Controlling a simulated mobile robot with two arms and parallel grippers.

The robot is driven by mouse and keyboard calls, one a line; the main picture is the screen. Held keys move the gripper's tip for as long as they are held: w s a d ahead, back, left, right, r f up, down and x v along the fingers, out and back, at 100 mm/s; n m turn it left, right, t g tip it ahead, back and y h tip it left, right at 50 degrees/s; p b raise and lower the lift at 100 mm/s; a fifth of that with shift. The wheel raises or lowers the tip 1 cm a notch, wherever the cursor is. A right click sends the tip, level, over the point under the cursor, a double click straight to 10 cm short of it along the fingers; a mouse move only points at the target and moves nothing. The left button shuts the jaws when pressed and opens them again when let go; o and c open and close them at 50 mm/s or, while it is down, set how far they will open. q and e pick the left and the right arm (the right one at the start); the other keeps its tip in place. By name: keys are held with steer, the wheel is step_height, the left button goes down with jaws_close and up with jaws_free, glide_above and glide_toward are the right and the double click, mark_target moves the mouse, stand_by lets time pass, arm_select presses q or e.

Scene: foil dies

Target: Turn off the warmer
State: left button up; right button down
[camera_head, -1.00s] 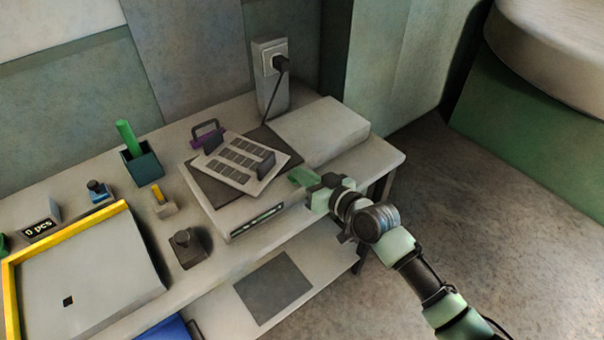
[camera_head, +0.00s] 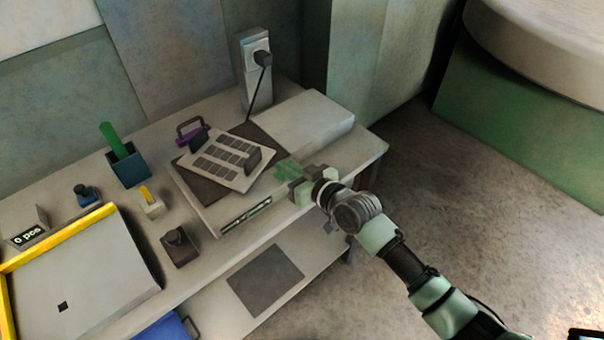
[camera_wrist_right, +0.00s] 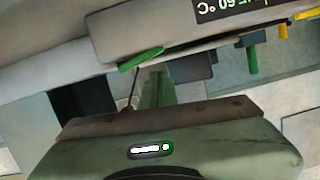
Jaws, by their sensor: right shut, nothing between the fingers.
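The warmer (camera_head: 212,213) is a pale box with a dark top plate and a display strip (camera_head: 246,215) on its front. In the right wrist view the warmer's edge (camera_wrist_right: 150,35) crosses the top, with an upside-down display (camera_wrist_right: 238,8) reading about 60 °C. A bright green piece (camera_wrist_right: 141,60) shows at its lower edge; I cannot tell surely whether it is a switch. My right gripper (camera_head: 286,170) is shut and empty at the warmer's right side. Its green fingers (camera_wrist_right: 155,88) point toward that green piece; contact is unclear. My left gripper is out of view.
A slotted tray (camera_head: 222,160) lies tilted on the warmer. A pale box (camera_head: 315,125) stands behind right, near a plugged-in socket (camera_head: 257,57). Left are a teal cup (camera_head: 128,170), a small dark block (camera_head: 180,247) and a yellow-edged board (camera_head: 85,275). Floor at right is clear.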

step_height(320, 180, up, 3)
steer(key=shift+a+p, duration=0.15)
steer(key=shift+p, duration=0.55)
arm_select(q)
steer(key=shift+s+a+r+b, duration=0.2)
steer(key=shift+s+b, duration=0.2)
steer(key=shift+b, duration=0.75)
arm_select(e)
steer(key=v, duration=1)
steer(key=shift+s+a+f, duration=0.25)
steer(key=shift+s+a, duration=0.1)
steer(key=shift+s, duration=0.1)
